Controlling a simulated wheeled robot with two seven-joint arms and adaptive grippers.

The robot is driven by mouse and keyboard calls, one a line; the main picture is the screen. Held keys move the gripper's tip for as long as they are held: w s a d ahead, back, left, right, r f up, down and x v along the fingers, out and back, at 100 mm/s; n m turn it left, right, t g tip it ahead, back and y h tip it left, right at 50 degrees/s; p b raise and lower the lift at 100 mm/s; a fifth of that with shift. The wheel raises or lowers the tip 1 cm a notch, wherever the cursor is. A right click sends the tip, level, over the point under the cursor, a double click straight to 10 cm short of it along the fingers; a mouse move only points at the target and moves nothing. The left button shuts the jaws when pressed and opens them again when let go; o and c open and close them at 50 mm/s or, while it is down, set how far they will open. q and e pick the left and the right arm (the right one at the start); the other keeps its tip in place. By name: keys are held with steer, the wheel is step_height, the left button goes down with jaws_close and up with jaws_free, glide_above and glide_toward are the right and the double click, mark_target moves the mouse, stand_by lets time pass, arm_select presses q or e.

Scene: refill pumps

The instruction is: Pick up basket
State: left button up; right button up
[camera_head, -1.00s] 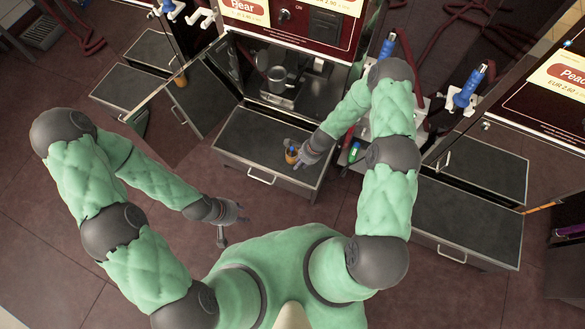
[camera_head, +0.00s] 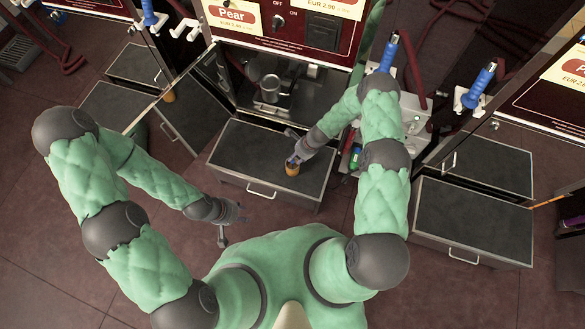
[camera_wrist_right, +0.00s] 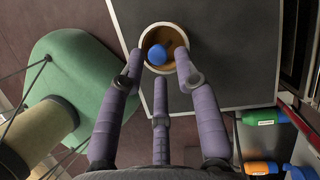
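The basket is a small round tan cup (camera_head: 292,169) with a blue item inside. It stands on the dark top of the drawer unit below the Pear machine. In the right wrist view the basket (camera_wrist_right: 148,68) is just ahead of my right gripper (camera_wrist_right: 159,66). The gripper's fingers are spread, with two fingertips at the near rim on either side and the third nearer the camera. Whether they touch the basket I cannot tell. My right gripper (camera_head: 293,160) is beside the basket in the head view. My left gripper (camera_head: 236,224) hangs empty over the floor, fingers apart.
A metal cup (camera_head: 270,88) sits in the open machine compartment behind the drawer top (camera_head: 245,150). Green and orange bottles (camera_wrist_right: 262,118) lie right of the drawer unit in the wrist view. Another drawer unit (camera_head: 475,215) stands at the right. The floor around my left gripper is clear.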

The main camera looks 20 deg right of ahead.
mark_target(293, 161)
steer(key=b+x, duration=0.1)
steer(key=x, duration=0.3)
steer(key=shift+b, duration=0.35)
steer(key=shift+r, duration=0.15)
jaws_close()
